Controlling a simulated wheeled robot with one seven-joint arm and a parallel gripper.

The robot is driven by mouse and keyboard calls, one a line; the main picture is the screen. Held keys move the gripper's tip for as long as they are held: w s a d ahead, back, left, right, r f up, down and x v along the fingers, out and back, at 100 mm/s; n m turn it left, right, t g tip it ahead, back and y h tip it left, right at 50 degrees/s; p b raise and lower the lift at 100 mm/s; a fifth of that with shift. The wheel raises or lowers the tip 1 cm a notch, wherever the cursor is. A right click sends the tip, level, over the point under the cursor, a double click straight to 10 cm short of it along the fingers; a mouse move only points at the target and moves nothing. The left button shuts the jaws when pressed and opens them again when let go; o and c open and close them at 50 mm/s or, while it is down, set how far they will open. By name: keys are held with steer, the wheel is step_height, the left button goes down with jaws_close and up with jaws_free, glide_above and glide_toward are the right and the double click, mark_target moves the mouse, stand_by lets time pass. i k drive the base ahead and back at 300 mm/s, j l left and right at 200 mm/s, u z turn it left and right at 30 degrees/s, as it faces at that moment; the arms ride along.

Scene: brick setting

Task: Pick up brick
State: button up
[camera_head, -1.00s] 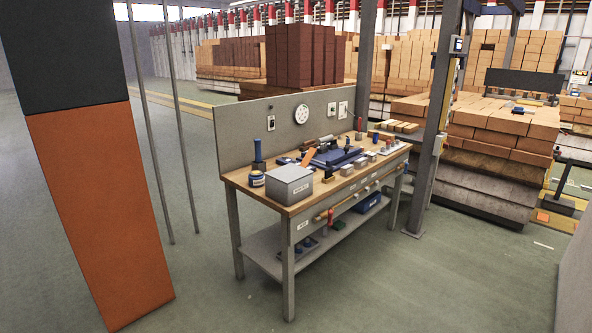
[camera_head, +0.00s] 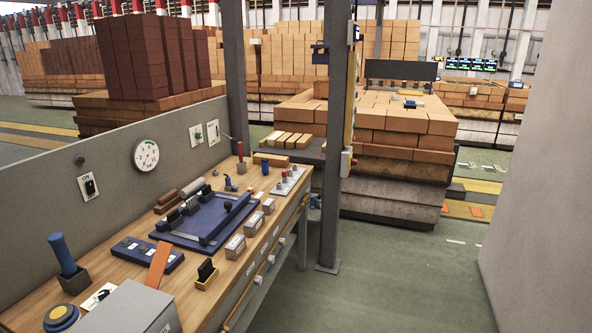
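My gripper is not in view. A low stack of orange bricks (camera_head: 380,118) stands beyond the grey post, on pale layers. A few loose tan bricks (camera_head: 290,139) lie side by side on a dark surface left of that post. A single tan block (camera_head: 271,159) lies at the far end of the workbench. A tall stack of dark red bricks (camera_head: 150,57) stands on orange ones at the back left. More orange bricks are stacked along the back. The picture does not tell which brick the task means.
A wooden-topped workbench (camera_head: 235,211) with a grey back panel (camera_head: 125,165) fills the left. It bears a blue fixture (camera_head: 205,220), a grey box (camera_head: 130,308) and small tools. A grey post (camera_head: 335,130) stands past it. Green floor (camera_head: 390,285) is clear before the grey wall (camera_head: 545,180).

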mark_target(275, 160)
steer(key=i+l+u, duration=0.1)
steer(key=i+u, duration=0.25)
steer(key=i, duration=1.15)
